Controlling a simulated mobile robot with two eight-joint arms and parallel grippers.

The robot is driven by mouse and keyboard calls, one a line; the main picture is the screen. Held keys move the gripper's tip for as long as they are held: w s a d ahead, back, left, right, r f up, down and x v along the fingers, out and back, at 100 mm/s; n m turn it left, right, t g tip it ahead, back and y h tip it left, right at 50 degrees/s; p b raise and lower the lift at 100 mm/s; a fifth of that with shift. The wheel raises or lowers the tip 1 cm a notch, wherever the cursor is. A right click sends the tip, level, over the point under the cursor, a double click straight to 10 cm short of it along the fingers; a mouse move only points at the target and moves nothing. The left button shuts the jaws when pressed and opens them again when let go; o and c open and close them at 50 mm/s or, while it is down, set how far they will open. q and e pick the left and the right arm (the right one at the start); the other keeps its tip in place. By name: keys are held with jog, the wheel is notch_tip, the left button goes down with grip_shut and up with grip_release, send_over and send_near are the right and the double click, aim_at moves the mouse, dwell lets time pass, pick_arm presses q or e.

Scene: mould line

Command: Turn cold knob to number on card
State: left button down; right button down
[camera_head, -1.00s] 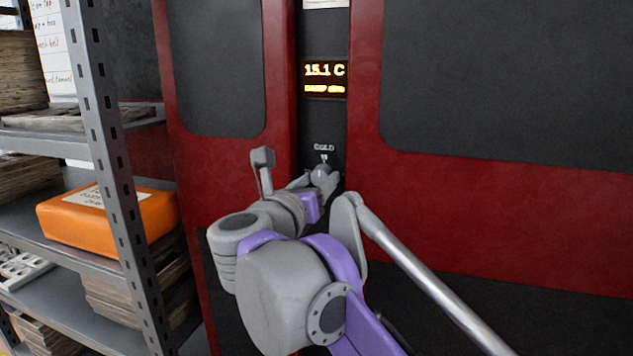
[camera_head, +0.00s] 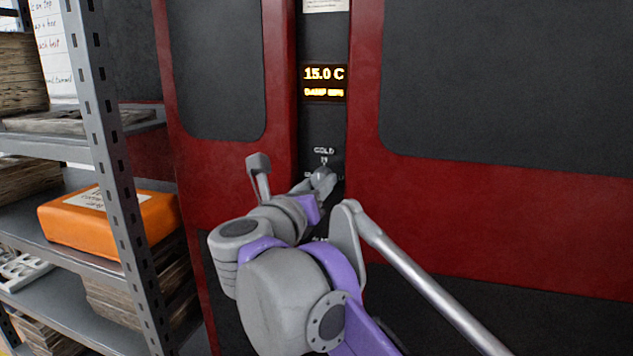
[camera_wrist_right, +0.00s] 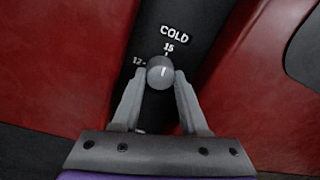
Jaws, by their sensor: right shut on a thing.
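The cold knob (camera_wrist_right: 160,73) is a round grey knob on the black strip between two red panels, under the label COLD. In the right wrist view its light pointer line points up, close to the mark 15; a mark 12 is to its left. My right gripper (camera_wrist_right: 161,82) is shut on the knob, one finger on each side. In the head view the knob (camera_head: 323,178) is partly hidden by my right gripper (camera_head: 316,184). The display (camera_head: 324,82) above reads 15.0 C, with a blurred second line. A card (camera_head: 326,4) at the top edge is cut off and unreadable.
A grey metal shelf (camera_head: 118,165) on the left holds an orange box (camera_head: 110,222) and stacks of brown sheets. A white sheet with handwriting (camera_head: 56,45) hangs behind it. The red panels (camera_head: 480,220) stand close in front of my arm.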

jog(key=n+p, duration=0.2)
jog(key=n, duration=0.1)
jog(key=shift+r, duration=0.2)
jog(key=n+p, duration=0.2)
jog(key=n, duration=0.3)
jog(key=n+p, duration=0.1)
jog(key=n, duration=0.3)
jog(key=shift+f+n, duration=0.1)
jog(key=shift+n, duration=0.2)
jog(key=shift+d+n+y+p, duration=0.1)
jog(key=shift+n+y+p, duration=0.2)
jog(key=shift+n, duration=2.1)
jog(key=c, duration=0.7)
grip_release()
